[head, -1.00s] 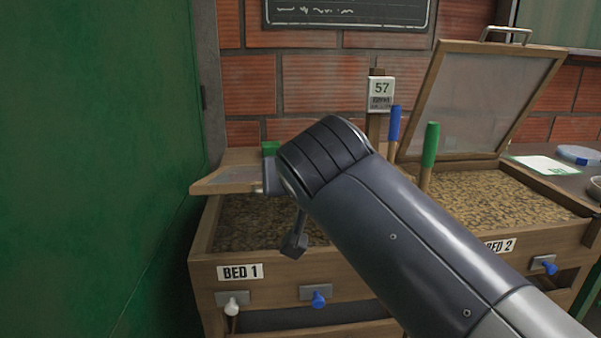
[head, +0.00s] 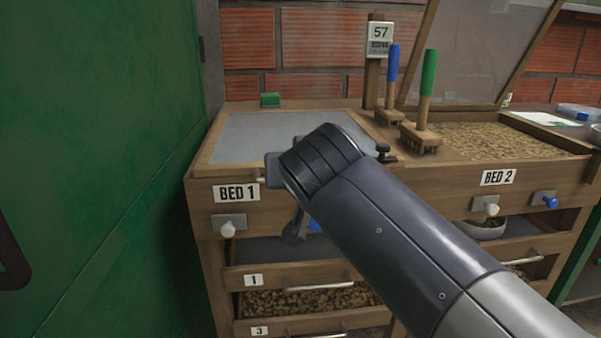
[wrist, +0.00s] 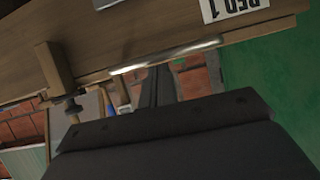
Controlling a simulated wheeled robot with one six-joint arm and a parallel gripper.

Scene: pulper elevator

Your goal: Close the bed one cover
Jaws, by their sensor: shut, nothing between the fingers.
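The bed one cover (head: 250,132), a wooden frame with a grey panel, lies flat over the box labelled BED 1 (head: 236,193). Its metal handle (head: 262,180) is at the front edge, partly hidden by my arm. In the wrist view, which is upside down, the handle (wrist: 165,56) runs along the wood beside the BED 1 label (wrist: 235,5). My gripper (wrist: 155,85) is shut and empty, with its fingers close to the handle. I cannot tell whether they touch it. In the head view my arm covers much of the gripper.
The bed two cover (head: 480,45) stands raised at the back right over its grain-like contents (head: 490,140). A blue-handled tool (head: 392,75) and a green-handled tool (head: 428,88) stand between the beds. A green wall or door (head: 95,150) is close on the left.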

